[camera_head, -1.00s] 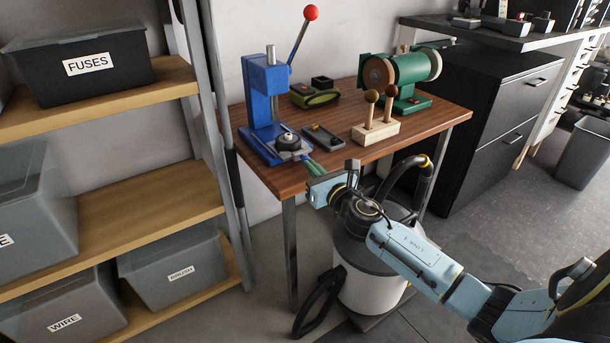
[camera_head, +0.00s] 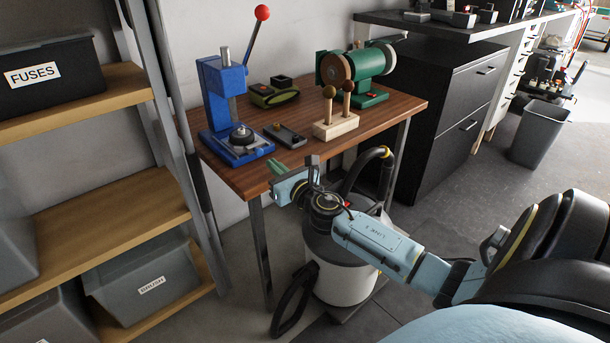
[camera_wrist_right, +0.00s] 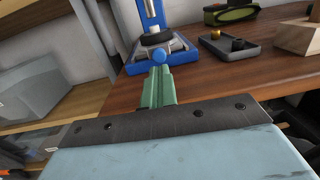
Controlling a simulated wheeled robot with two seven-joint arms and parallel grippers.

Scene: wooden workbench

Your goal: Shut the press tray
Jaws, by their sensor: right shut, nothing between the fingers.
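The blue press (camera_head: 222,95) stands at the left end of the wooden bench, its red-balled lever raised. Its blue base and tray area (camera_head: 238,152) carry a dark round piece. How far the tray is out I cannot tell. My right gripper (camera_head: 275,166) is shut and empty at the bench's front edge, just in front of the press. My left gripper is not in view.
A small dark tray (camera_head: 285,135), a wooden block with two knobbed sticks (camera_head: 336,124) and a green grinder (camera_head: 365,66) stand right of the press. A shelf with bins (camera_head: 100,215) is close on the left. A vacuum (camera_head: 335,272) stands below.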

